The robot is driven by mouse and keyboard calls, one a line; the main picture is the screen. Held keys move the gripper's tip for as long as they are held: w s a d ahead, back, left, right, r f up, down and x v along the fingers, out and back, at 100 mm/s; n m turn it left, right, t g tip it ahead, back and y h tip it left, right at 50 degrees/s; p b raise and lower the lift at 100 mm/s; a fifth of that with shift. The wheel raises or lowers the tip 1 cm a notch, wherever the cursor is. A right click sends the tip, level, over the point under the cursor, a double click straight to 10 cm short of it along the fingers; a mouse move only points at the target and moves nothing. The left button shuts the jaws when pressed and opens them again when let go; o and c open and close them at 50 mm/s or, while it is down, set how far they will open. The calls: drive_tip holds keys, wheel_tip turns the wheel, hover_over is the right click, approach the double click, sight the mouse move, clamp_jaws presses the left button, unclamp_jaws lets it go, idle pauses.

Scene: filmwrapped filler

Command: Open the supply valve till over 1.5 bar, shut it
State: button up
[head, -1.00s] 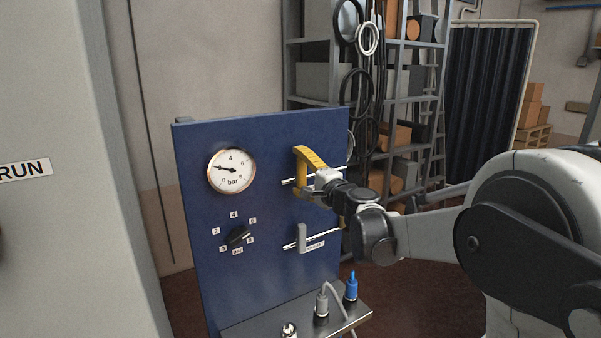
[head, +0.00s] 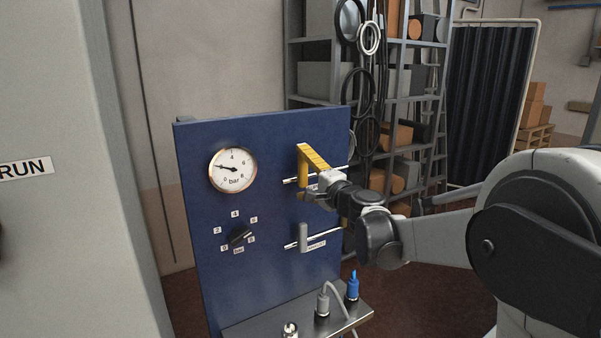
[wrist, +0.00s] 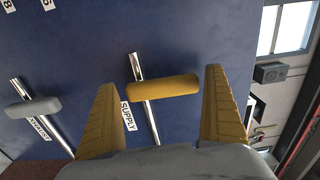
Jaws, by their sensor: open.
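The supply valve's yellow handle (wrist: 163,87) lies crosswise to its metal pipe beside the SUPPLY label (wrist: 129,117) in the wrist view. My gripper (wrist: 161,80) has its yellow fingers spread on either side of the handle, with a visible gap at each. In the head view, the yellow handle (head: 302,174) stands about upright on the blue panel (head: 270,270), and my fingers partly overlap it. The pressure gauge (head: 233,170) has its needle pointing left and slightly up, around 2 bar.
The grey exhaust handle (head: 303,237) is below the supply valve, also crosswise to its pipe. A black knob (head: 239,235) with a bar scale sits below the gauge. A metal ledge (head: 255,327) with connectors and a cable juts out at the panel's bottom.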

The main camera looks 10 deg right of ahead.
drive_tip(key=v, duration=1.1)
drive_tip(key=shift+s, duration=0.1)
drive_tip(key=s+a+f+n+g+b, duration=0.6)
drive_tip(key=s+a+f+n+b, duration=0.25)
drive_tip(key=s+f, duration=0.55)
drive_tip(key=s+d+f+n+g+h+b, duration=0.2)
drive_tip(key=s+f+b, duration=0.1)
drive_tip(key=s+f, duration=0.5)
drive_tip(key=s+d+f+n+g+h+b, duration=0.2)
drive_tip(key=s+d+f+n+h+b, duration=0.1)
drive_tip(key=s+f, duration=0.5)
wheel_tip(320, 180, down, 2)
drive_tip(key=shift+d+f+n+h, duration=0.1)
drive_tip(key=shift+d+n+h, duration=0.15)
drive_tip(key=shift+n+h, duration=0.1)
drive_tip(key=shift+s, duration=0.1)
